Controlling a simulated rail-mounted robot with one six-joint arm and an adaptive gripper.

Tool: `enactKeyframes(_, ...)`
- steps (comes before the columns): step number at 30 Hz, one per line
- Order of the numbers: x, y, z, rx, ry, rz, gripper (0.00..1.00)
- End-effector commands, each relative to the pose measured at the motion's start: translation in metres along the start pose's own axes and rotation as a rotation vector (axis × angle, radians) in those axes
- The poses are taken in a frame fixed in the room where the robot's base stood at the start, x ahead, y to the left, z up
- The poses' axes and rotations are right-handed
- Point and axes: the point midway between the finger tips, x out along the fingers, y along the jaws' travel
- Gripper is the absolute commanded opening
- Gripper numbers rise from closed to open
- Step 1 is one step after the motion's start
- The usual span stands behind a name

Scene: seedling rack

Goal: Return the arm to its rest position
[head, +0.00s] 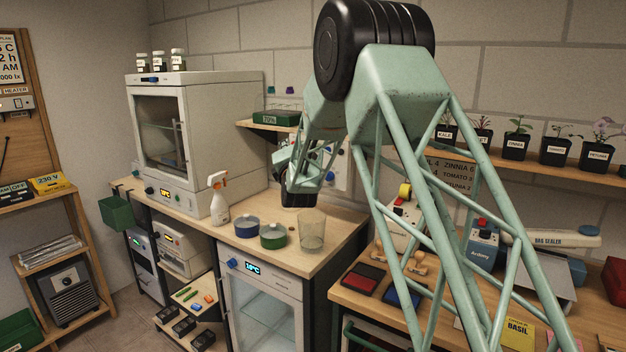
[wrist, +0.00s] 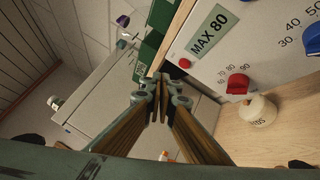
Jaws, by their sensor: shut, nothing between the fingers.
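My gripper (wrist: 160,92) shows in the wrist view with its two fingers brought together at the tips. Nothing is held between them. In the head view my pale green lattice arm rises from the lower right, bends at a large black joint, and comes down over the bench by the back wall. The gripper itself is not clearly made out there. In the wrist view a white control panel (wrist: 240,50) marked MAX 80, with red and blue knobs, lies to the right of the fingers. A small white jar (wrist: 258,111) stands below it on wood.
On the bench (head: 310,255) stand a spray bottle (head: 218,200), a blue tin (head: 246,227), a green tin (head: 273,237) and a clear beaker (head: 311,232). A white oven cabinet (head: 198,130) is at left. Potted seedlings (head: 515,146) line the right shelf (head: 540,167).

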Motion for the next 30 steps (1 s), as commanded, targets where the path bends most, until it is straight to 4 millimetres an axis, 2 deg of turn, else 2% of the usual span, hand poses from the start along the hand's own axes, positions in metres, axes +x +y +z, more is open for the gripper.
enactKeyframes(3,-0.011,0.01,0.017,0.061,0.012,-0.036,0.0)
enactKeyframes(17,-0.064,0.031,0.064,0.304,0.048,-0.197,0.0)
enactKeyframes(30,-0.136,0.044,0.104,0.534,0.04,-0.359,0.0)
